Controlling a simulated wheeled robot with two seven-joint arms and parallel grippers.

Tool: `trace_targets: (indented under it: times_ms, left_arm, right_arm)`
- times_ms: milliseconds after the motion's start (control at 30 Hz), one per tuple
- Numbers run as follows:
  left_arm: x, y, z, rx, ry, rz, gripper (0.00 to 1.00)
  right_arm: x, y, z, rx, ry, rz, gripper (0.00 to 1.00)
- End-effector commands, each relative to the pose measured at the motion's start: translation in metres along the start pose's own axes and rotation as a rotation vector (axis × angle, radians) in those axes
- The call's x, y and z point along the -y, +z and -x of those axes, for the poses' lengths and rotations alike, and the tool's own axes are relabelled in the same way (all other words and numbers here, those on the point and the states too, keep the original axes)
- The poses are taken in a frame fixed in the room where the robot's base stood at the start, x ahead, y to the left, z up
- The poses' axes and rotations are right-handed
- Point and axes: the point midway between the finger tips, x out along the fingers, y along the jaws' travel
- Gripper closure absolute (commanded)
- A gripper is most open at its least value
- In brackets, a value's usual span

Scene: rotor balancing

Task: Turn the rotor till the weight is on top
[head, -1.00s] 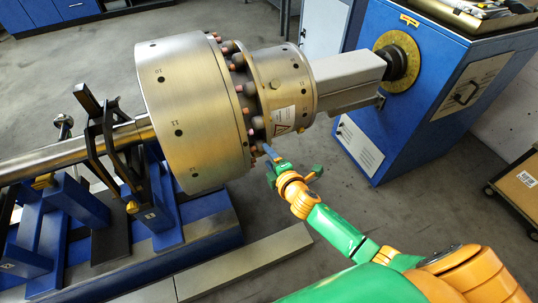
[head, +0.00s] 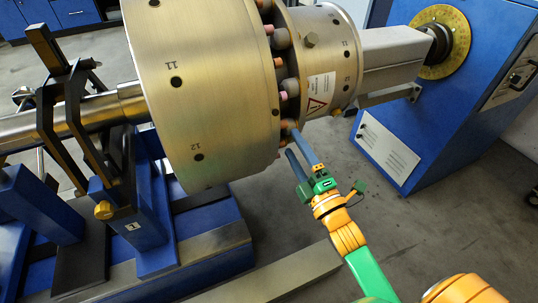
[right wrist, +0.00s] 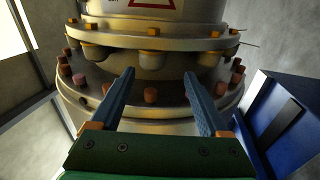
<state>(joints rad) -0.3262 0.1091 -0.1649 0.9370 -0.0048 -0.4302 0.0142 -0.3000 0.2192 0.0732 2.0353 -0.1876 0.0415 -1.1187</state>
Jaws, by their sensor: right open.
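The rotor (head: 215,95) is a large brass-coloured drum with numbered holes, 11 and 12 showing on its near side. A ring of bolts (head: 289,88) joins it to a smaller drum (head: 325,55) with a warning label. My right gripper (head: 296,142) is open at the rotor's lower near side, by the bolt ring. In the right wrist view its blue fingers (right wrist: 158,74) are spread with the bolt ring beyond, a reddish bolt (right wrist: 150,95) between them. My left gripper is out of view.
A shaft (head: 70,115) on the left rests in a black and blue support (head: 130,220). A grey coupling (head: 395,55) leads right to a blue drive cabinet (head: 450,110) with a yellow dial (head: 441,45). The floor in front on the right is clear.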

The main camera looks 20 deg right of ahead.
Motion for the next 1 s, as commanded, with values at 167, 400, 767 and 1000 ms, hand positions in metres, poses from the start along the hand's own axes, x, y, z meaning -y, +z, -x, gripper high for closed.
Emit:
trace_targets:
  times_ms: [167,400,767,1000]
  left_arm:
    - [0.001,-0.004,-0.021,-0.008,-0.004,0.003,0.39]
    - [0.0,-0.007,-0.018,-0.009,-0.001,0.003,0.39]
    - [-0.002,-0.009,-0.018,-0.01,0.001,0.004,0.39]
    - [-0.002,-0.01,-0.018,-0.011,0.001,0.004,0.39]
  right_arm:
    - [-0.002,0.009,0.008,0.017,0.076,0.033,0.21]
    - [-0.009,0.009,-0.034,0.016,0.076,0.032,0.21]
    - [-0.01,0.01,-0.059,0.016,0.071,0.032,0.21]
    - [-0.01,0.01,-0.058,0.016,0.07,0.031,0.48]
